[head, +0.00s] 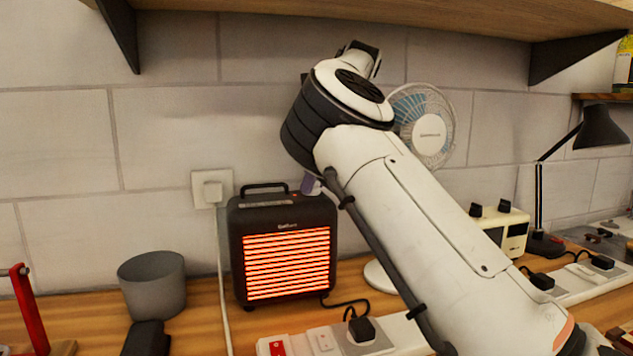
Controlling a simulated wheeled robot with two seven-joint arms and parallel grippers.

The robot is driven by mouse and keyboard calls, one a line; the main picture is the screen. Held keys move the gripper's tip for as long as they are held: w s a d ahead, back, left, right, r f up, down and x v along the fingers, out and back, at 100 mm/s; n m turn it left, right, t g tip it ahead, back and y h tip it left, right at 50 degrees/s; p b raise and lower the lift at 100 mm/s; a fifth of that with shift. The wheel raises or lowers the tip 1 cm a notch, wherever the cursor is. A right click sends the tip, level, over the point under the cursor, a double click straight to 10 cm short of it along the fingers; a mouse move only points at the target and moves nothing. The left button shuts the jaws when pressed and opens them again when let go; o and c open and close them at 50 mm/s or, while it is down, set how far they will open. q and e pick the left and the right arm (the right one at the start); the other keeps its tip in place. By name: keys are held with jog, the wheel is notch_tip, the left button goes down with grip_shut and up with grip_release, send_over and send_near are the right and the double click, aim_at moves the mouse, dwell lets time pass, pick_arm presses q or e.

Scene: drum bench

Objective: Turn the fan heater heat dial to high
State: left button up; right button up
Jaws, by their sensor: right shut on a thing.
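The fan heater (285,248) is a dark box with a top handle and a grille glowing orange-red. It stands upright on the wooden bench, left of centre. My left gripper is not in view.
A power strip (328,341) with a red switch lies in front of the heater. A grey pot (153,284) stands to the left. A desk fan (424,126), a cream device (511,229) and a black lamp (601,128) stand to the right. A shelf (420,14) hangs above.

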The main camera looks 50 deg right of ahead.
jog(key=m, duration=0.2)
jog(key=m+h, duration=0.2)
jog(key=m, duration=0.1)
jog(key=shift+w+a+m, duration=0.1)
jog(key=shift+a+m, duration=0.15)
jog(key=shift+m, duration=0.05)
dwell(0.4)
jog(key=o, duration=1)
jog(key=shift+o, duration=0.2)
jog(key=shift+r, duration=0.1)
jog(key=v, duration=0.7)
jog(key=shift+r, duration=0.2)
jog(key=shift+a, duration=0.15)
